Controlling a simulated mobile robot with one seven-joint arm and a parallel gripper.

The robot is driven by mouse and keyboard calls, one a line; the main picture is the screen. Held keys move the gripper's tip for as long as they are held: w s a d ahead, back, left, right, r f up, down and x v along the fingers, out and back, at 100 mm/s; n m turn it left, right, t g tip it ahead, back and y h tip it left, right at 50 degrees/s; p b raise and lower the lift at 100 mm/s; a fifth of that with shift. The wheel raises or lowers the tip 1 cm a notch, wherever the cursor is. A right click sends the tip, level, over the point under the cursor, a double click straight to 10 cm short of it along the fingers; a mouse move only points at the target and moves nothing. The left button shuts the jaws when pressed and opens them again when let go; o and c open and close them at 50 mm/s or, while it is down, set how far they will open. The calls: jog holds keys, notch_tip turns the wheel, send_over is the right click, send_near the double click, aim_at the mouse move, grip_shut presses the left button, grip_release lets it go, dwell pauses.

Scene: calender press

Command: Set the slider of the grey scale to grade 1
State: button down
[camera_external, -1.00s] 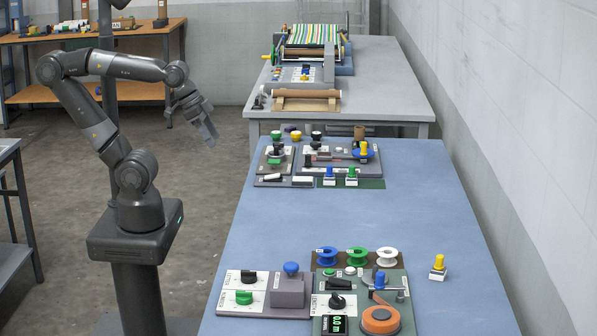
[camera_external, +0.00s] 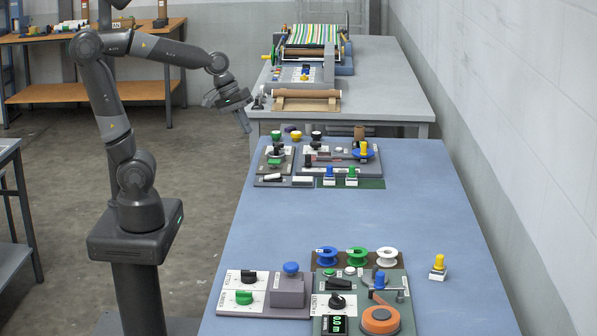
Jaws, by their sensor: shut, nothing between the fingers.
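My gripper (camera_external: 246,128) is shut and empty. It hangs in the air, pointing down, near the left edge of the blue table's far end. The group of small panels on that far end lies to the right of and below it in the picture. A grey panel (camera_external: 311,172) there carries a small dark slanted part and a yellow-topped piece. A smaller panel (camera_external: 262,170) to its left carries green and black knobs. I cannot tell which part is the grey scale or its slider, and no grade marks can be read.
The blue table (camera_external: 340,215) is bare in the middle. Its near end holds a knob panel (camera_external: 226,296), a green panel with an orange reel (camera_external: 380,319), several spools and a yellow-topped piece (camera_external: 438,265). A press with a striped web (camera_external: 312,35) stands on the grey table behind.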

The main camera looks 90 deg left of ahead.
aim_at(308, 160)
jog(key=w+a+f+n, duration=0.2)
jog(key=a+f+n, duration=0.1)
jog(key=a+n, duration=0.5)
jog(key=w+a+f+n, duration=0.2)
jog(key=a+n, duration=0.5)
jog(key=a, duration=0.4)
jog(key=w+a+f+n, duration=0.2)
jog(key=a+f+n, duration=0.2)
jog(key=a+n, duration=0.4)
jog(key=shift+w+a+f+n+y, duration=0.3)
jog(key=shift+w+a, duration=0.05)
jog(key=shift+a, duration=0.3)
jog(key=shift+f, duration=0.1)
jog(key=x, duration=1)
jog(key=shift+s+f, duration=0.15)
jog(key=shift+f, duration=0.05)
jog(key=w, duration=0.2)
jog(key=shift+w+r, duration=0.2)
jog(key=shift+w, duration=0.8)
